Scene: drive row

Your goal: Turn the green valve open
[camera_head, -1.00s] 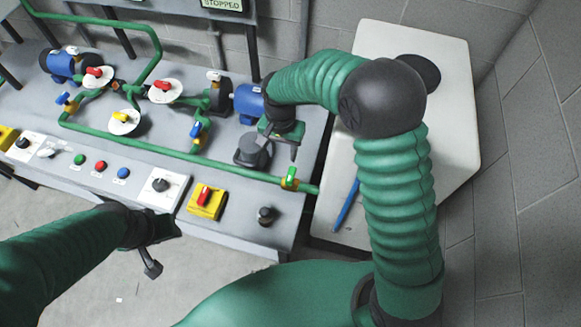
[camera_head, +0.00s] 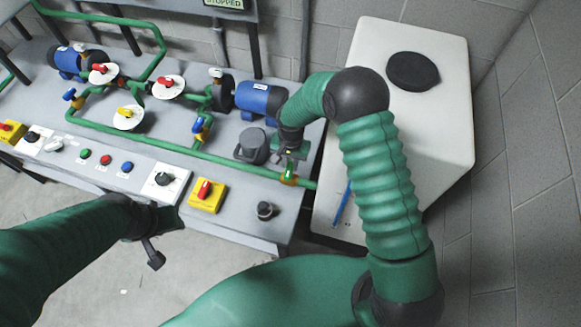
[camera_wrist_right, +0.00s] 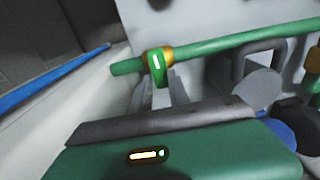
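The green valve (camera_head: 289,179) sits near the right end of the green pipe, with a brass body and a green handle. In the right wrist view the valve's handle (camera_wrist_right: 157,68) points down from the pipe toward my fingers. My right gripper (camera_head: 290,163) is over the valve in the head view. In the right wrist view its two grey fingers (camera_wrist_right: 162,92) are apart, with the handle's lower end at the gap between their tips. Whether they touch it I cannot tell. My left gripper (camera_head: 160,240) hangs in front of the bench, away from the valve; its finger gap is unclear.
A dark grey lidded container (camera_head: 251,146) stands just left of the valve. A blue pump (camera_head: 262,101) is behind it. A white tank (camera_head: 440,105) stands at right, with a blue rod (camera_head: 342,205) by its front. Other valves, pumps and a yellow-backed red switch (camera_head: 205,195) lie further left.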

